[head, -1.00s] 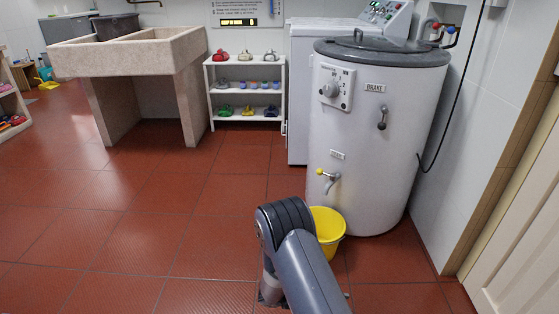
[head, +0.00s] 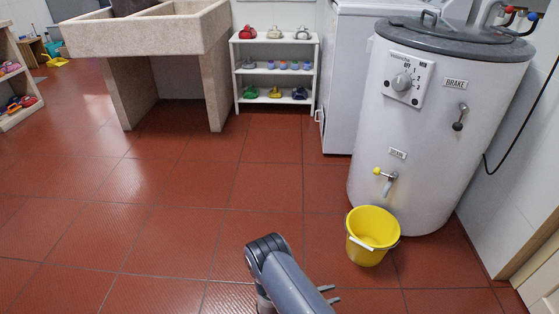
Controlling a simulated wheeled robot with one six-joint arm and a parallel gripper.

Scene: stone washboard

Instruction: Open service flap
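I cannot pick out a service flap for certain in the head view. A white drum-shaped machine (head: 423,150) with a grey lid (head: 455,38) stands at the right. Its front carries a dial panel (head: 407,80), a BRAKE label with a lever (head: 459,118) and a tap (head: 386,178) with a yellow knob. A taller white machine (head: 345,85) stands behind it, partly hidden. My gripper (head: 330,294) is low at the bottom of the view, in front of the yellow bucket and apart from it.
A yellow bucket (head: 371,237) stands on the floor below the tap. A white shelf (head: 276,82) with small coloured items and a stone sink (head: 150,32) stand at the back. A door edge (head: 543,280) is at lower right. The red tiled floor (head: 150,215) at left is clear.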

